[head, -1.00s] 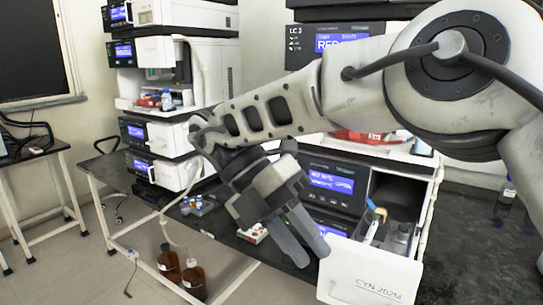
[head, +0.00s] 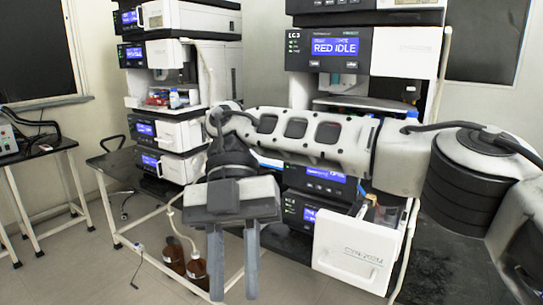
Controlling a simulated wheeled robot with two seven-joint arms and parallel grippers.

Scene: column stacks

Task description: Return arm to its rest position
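My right arm comes in from the right, across the front of the near column stack (head: 370,55). My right gripper (head: 233,285) hangs down at the lower middle of the head view. Its two fingers are apart with a gap between them, and nothing shows in the gap. The open white drawer front (head: 353,250) of the near stack is to the right of the gripper. My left gripper is not in view.
A second instrument stack (head: 185,75) stands on the bench at the left back. Brown bottles (head: 196,272) stand low behind the gripper. A side table (head: 40,155) with a device is at the far left. Floor shows at the lower left.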

